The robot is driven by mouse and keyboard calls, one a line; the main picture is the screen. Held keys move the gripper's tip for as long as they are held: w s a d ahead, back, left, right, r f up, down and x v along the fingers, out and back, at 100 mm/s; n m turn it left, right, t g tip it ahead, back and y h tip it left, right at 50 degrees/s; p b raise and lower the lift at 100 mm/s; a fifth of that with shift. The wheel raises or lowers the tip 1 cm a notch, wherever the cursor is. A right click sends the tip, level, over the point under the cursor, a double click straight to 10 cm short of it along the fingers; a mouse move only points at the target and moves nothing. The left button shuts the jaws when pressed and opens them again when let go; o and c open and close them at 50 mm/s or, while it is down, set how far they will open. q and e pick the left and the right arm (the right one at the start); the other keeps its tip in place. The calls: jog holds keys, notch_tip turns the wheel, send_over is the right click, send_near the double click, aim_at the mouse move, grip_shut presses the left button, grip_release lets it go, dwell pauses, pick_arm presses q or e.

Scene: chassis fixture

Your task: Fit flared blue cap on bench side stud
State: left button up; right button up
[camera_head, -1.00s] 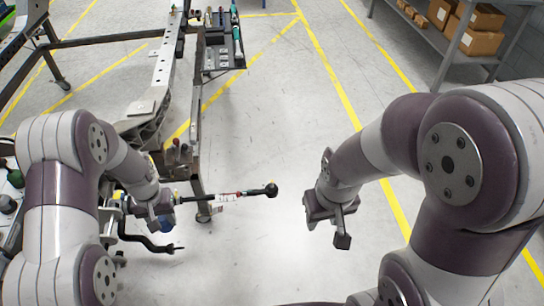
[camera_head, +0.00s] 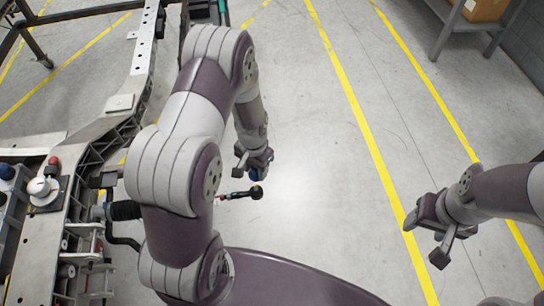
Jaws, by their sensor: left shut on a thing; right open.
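My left gripper (camera_head: 250,170) is shut on a small blue thing, seemingly the flared blue cap (camera_head: 257,175). It holds the cap over the floor, right of the bench. The fingers hide much of the cap, so its flare does not show. The grey bench or chassis frame (camera_head: 92,128) runs along the left. I cannot tell which part is its side stud; my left arm covers part of its near side. My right gripper (camera_head: 427,238) is open and empty over the floor at the right, far from the cap.
A rod with a black ball end (camera_head: 256,192) sticks out just below my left gripper. A shelf with a box (camera_head: 484,8) stands far right. Open floor lies between my grippers.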

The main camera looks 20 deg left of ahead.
aim_at(254, 175)
pick_arm(q)
jog(key=f+b, duration=0.3)
jog(key=shift+s, duration=0.35)
jog(key=shift+f+b, duration=0.3)
jog(key=shift+b, duration=0.15)
jog(key=shift+s+f, duration=0.1)
jog(key=shift+s, duration=0.05)
pick_arm(e)
jog(key=f, duration=0.2)
jog(key=shift+s+d+f, duration=0.2)
jog(key=shift+s+f, duration=0.05)
jog(key=shift+f, duration=0.15)
jog(key=shift+w, duration=0.1)
jog(key=shift+r, duration=0.2)
pick_arm(q)
jog(key=shift+p, duration=0.35)
pick_arm(e)
jog(key=shift+r, duration=0.25)
jog(key=shift+f, duration=0.1)
